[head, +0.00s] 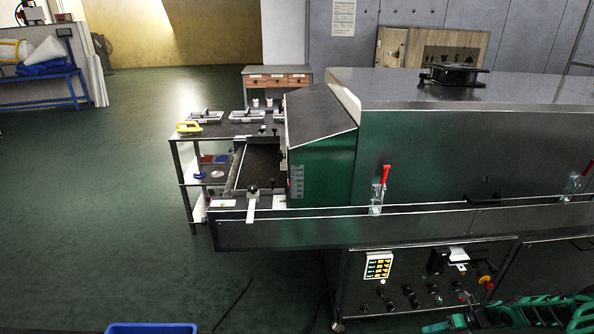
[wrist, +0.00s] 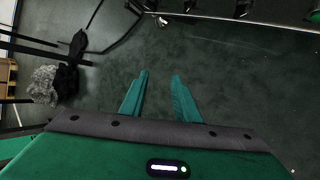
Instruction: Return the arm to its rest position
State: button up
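My gripper (wrist: 159,76) shows in the wrist view as two green fingers held apart. Nothing is between them, and dark green floor (wrist: 160,62) lies beyond. Green parts at the bottom right of the head view seem to be my arm (head: 535,314), low in front of the dryer's control panel. I cannot make out the fingertips there.
The tunnel dryer (head: 450,150) fills the right side, with red-handled clamps (head: 377,195) and a control panel (head: 378,266). A shelved bench (head: 190,160) stands at its left end. A blue bin (head: 150,328) is at the bottom edge. The left floor is clear.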

jog(key=s+r+n+g+h, duration=0.25)
jog(key=r+n, duration=0.35)
jog(key=r, duration=0.9)
jog(key=s+r+n+g+h, duration=0.1)
jog(key=s+r+n+h, duration=0.35)
jog(key=r, duration=1.05)
jog(key=s+r+n+g+y, duration=0.15)
jog(key=r+n, duration=0.55)
jog(key=r, duration=0.8)
jog(key=s+a+r+n+h, duration=0.1)
jog(key=s+a+r+n, duration=0.25)
jog(key=s+r, duration=0.3)
jog(key=s+a+r+n+h, duration=0.2)
jog(key=s+a+r, duration=0.25)
jog(key=r, duration=0.35)
jog(key=s+a+r+n+t, duration=0.1)
jog(key=s+a+n, duration=0.1)
jog(key=s, duration=0.5)
jog(key=s+a+r+n, duration=0.2)
jog(key=s+a+n, duration=0.1)
jog(key=s, duration=0.4)
jog(key=shift+s+a+r+t+y, duration=0.35)
jog(key=shift+a+t+y, duration=0.1)
jog(key=shift+a, duration=0.1)
jog(key=shift+w+f, duration=0.3)
jog(key=shift+w, duration=0.35)
